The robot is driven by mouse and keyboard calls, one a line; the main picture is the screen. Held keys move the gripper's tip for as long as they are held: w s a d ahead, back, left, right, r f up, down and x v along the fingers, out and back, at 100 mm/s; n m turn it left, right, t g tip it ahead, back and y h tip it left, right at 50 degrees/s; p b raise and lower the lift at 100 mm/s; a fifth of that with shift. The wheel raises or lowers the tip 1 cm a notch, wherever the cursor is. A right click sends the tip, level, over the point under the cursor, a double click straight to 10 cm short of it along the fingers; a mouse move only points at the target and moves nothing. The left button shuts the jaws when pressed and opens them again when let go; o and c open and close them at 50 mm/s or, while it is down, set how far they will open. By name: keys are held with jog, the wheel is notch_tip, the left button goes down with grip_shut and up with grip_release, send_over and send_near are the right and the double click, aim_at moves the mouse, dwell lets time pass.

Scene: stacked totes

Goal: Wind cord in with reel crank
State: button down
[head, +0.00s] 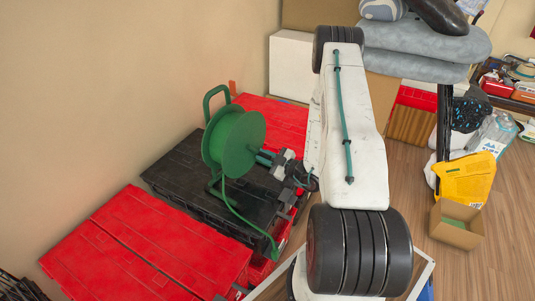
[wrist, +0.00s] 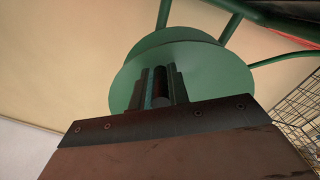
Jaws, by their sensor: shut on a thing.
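The green cord reel (head: 229,142) stands upright in its green tube frame (head: 207,103) on a black tote. It fills the middle of the wrist view (wrist: 205,70) too. My gripper (head: 268,157) is at the right side of the reel. In the wrist view my gripper (wrist: 161,88) points at the reel's face, its fingers shut around a dark, round crank handle (wrist: 162,100). The crank's arm is mostly hidden behind the fingers.
The black tote (head: 170,180) lies between red totes (head: 150,250) and another red tote (head: 280,115) behind. A plain wall is close on the left. Grey cushions (head: 420,50), a yellow bag (head: 467,180) and an open cardboard box (head: 456,225) are at right.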

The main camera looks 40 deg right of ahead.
dwell(0.4)
jog(key=c, duration=1.3)
grip_release()
jog(key=shift+c, duration=0.2)
jog(key=v, duration=0.7)
jog(key=shift+s, duration=0.4)
